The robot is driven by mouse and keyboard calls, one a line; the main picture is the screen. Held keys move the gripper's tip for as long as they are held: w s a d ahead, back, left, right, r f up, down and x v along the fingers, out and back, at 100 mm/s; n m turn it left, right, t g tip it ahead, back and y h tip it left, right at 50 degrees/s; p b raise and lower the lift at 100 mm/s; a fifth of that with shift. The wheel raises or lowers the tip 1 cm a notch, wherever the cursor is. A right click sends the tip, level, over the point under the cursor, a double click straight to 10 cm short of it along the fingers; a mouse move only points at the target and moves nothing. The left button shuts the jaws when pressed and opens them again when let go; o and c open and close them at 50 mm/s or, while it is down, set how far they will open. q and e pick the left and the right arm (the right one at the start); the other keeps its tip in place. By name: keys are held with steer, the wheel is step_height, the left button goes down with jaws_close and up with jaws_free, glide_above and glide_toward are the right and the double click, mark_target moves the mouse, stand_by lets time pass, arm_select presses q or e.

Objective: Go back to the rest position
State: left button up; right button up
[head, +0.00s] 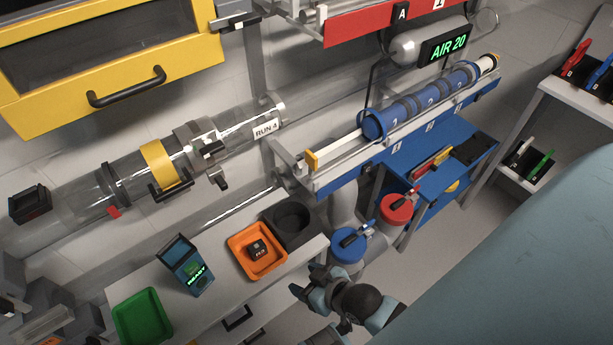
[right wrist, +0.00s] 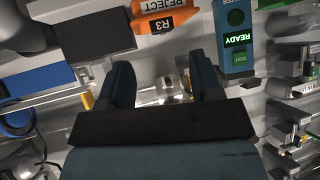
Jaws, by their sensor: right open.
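My right gripper (head: 308,282) is at the lower middle of the head view, beside the front right corner of the white bench (head: 205,318). In the right wrist view its two dark fingers (right wrist: 162,75) stand apart with nothing held between them. My left gripper is in neither view.
An orange tray (head: 236,246) with a small dark block, a black round holder (head: 293,222), a tester reading READY (head: 187,264) and a green tray (head: 142,320) are on the bench.

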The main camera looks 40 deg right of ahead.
arm_select(q)
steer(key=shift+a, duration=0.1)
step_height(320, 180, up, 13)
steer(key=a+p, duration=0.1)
steer(key=p, duration=1.5)
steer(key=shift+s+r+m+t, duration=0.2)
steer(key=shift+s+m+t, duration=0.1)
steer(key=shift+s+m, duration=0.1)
arm_select(e)
step_height(320, 180, up, 14)
steer(key=shift+s+d+n, duration=0.25)
steer(key=shift+d+n, duration=0.05)
steer(key=shift+d, duration=0.15)
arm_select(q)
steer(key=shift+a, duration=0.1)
